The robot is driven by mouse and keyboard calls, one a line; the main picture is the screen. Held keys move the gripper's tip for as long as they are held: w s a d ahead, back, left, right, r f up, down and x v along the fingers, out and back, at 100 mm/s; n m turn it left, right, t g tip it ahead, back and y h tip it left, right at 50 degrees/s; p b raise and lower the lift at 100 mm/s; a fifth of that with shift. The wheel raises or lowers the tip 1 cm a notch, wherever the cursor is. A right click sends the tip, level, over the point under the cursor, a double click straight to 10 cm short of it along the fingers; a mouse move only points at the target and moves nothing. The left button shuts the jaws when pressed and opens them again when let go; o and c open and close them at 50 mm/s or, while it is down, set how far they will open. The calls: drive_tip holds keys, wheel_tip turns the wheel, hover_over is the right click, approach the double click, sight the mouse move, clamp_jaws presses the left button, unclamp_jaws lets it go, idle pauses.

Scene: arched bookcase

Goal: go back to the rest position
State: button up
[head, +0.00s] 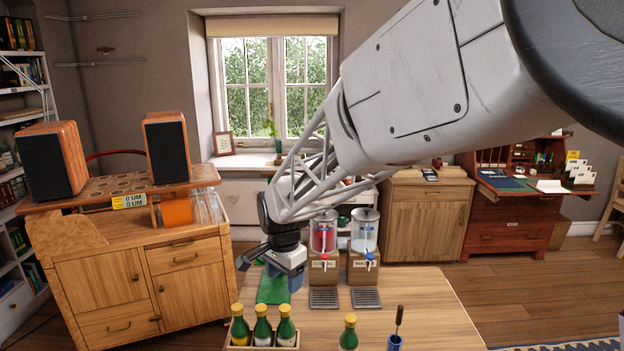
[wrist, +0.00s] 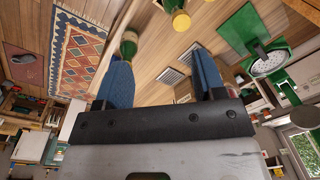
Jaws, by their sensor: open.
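My arm reaches in from the upper right of the head view. In the wrist view my gripper (wrist: 165,78) shows two blue fingers spread wide apart. Nothing is held between them; I see bare table and metal drip trays (wrist: 188,57) beyond. A green bottle (wrist: 129,48) shows near one fingertip in the wrist view, but it appears apart from the gripper.
Several yellow-capped bottles (head: 262,330) stand in a wooden holder at the table's front. A red dispenser (head: 323,234) and a clear one (head: 364,234) stand behind. The table's right side is clear.

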drive_tip(key=s+d+r+n, duration=0.2)
drive_tip(key=s+d+r, duration=0.35)
drive_tip(key=d, duration=0.35)
drive_tip(key=s+d+n, duration=0.2)
drive_tip(key=s+d, duration=0.3)
drive_tip(key=s, duration=0.3)
drive_tip(key=s+d+r+n+t, duration=0.1)
drive_tip(key=s+d+n, duration=0.1)
drive_tip(key=s+d, duration=0.3)
drive_tip(key=s+d+n, duration=0.2)
drive_tip(key=s+d, duration=0.4)
drive_tip(key=s, duration=0.5)
drive_tip(key=shift+s+r+t, duration=0.35)
drive_tip(key=shift+t, duration=0.05)
